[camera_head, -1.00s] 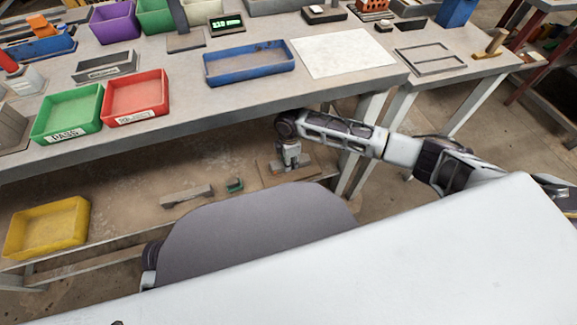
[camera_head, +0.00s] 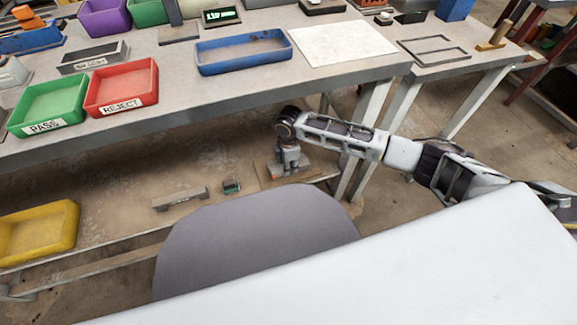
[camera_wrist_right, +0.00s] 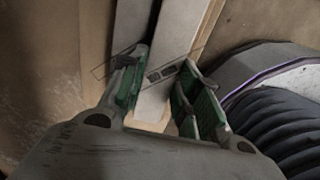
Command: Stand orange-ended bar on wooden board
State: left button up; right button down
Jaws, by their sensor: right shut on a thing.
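My right gripper (camera_head: 288,166) reaches down under the table to the lower shelf, at the wooden board (camera_head: 264,176). In the right wrist view its green-padded fingers (camera_wrist_right: 163,80) are shut on a light grey bar (camera_wrist_right: 172,35). A small orange patch (camera_head: 279,173) shows beside the gripper in the head view, apparently an end of the bar. The fingers and wrist hide much of it, so I cannot tell whether the bar is upright or touches the board. A second grey strip (camera_wrist_right: 131,25) lies beside the held bar. My left gripper is out of view.
On the lower shelf lie a grey bar-shaped piece (camera_head: 180,199), a small dark green object (camera_head: 231,186) and a yellow bin (camera_head: 38,232). The tabletop (camera_head: 180,110) overhangs the shelf, and a table leg (camera_head: 372,125) stands right of the gripper.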

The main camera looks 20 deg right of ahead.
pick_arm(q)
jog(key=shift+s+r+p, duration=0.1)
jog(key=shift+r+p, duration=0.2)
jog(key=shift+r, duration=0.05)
pick_arm(e)
jog(key=shift+s+f, duration=0.15)
jog(key=shift+f, duration=0.45)
jog(key=c, duration=1.4)
grip_release()
jog(key=shift+c, duration=0.2)
jog(key=o, duration=0.4)
jog(key=shift+f, duration=0.2)
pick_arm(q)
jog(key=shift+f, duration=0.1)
pick_arm(e)
jog(key=shift+r, duration=0.15)
